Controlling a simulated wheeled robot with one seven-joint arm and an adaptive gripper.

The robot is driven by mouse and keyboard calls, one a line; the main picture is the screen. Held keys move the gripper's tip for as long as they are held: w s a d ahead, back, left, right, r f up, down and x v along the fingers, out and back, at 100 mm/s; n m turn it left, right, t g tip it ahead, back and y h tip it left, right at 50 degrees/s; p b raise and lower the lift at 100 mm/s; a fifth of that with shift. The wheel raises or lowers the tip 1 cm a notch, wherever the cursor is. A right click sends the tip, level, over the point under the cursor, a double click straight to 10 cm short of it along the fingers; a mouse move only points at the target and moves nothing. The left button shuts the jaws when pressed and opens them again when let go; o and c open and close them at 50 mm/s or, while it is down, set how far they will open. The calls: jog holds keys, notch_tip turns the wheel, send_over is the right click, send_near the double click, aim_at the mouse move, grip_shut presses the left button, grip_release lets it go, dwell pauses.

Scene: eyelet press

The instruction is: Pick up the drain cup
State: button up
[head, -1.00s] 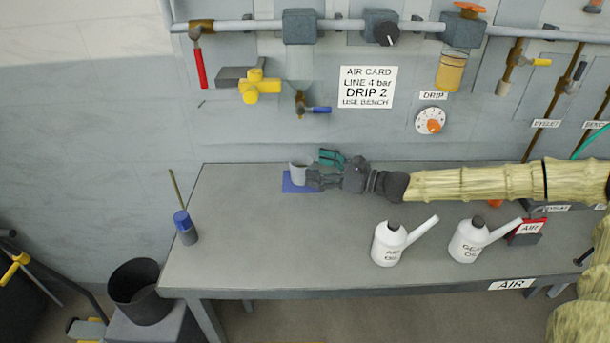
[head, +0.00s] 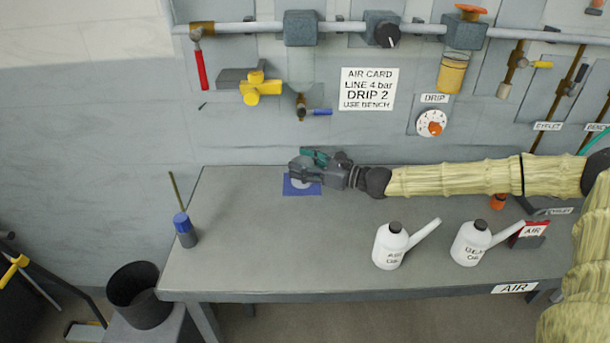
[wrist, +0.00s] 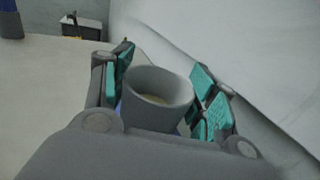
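The drain cup (wrist: 158,100) is a grey round cup, upright, with a little pale yellowish content at its bottom in the wrist view. My gripper (wrist: 163,85) has its two teal-padded fingers on either side of the cup. The fingers are spread, and a narrow gap seems to show at the right pad; contact at the left is unclear. In the head view my gripper (head: 305,168) is over the blue mat (head: 290,190) at the back of the bench and hides most of the cup.
Two white oil cans (head: 390,248) (head: 469,244) stand on the grey bench (head: 250,240). A blue-topped pot with a brush (head: 185,230) stands at its left end. The wall with pipes and valves rises close behind the mat. The bench's left middle is clear.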

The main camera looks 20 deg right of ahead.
jog(key=shift+c, duration=0.6)
jog(key=shift+r, duration=0.55)
jog(key=r+p+v, duration=0.2)
jog(key=p+v, duration=0.8)
jog(key=v, duration=0.8)
jog(key=shift+r, duration=0.2)
